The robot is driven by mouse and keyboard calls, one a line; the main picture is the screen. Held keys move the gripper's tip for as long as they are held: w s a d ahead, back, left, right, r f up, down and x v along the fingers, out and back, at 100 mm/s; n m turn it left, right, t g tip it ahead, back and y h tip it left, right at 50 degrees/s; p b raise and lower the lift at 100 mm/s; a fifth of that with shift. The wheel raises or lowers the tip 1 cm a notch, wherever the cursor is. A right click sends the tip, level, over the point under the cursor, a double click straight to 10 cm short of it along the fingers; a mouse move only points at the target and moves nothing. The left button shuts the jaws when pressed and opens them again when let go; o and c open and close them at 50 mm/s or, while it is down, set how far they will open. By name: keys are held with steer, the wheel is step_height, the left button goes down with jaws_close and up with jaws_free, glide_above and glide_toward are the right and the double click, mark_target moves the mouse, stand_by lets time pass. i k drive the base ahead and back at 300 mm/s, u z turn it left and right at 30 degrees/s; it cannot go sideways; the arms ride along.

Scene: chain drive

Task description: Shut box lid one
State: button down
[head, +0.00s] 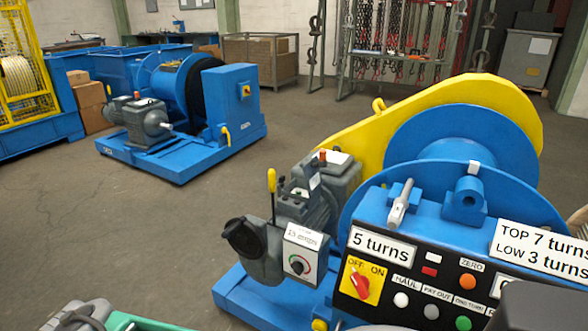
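The machine is a blue winch with a yellow side guard at the right. On its left side is a grey box (262,265) with a dark round lid (243,238) at its upper left. The lid is tilted and appears raised, though its hinge and the box's opening are hard to make out. I see no label reading "box lid one", so I cannot be sure this is it. My gripper is not in view.
A white dial plate (303,255) and a yellow-handled lever (272,185) stand close to the lid. The control panel (400,285) is to the right. A green-edged item (135,322) is at the bottom left. Open floor (140,235) lies left of the winch.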

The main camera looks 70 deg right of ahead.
mark_target(311, 172)
steer(key=i, duration=1)
steer(key=z, duration=1.95)
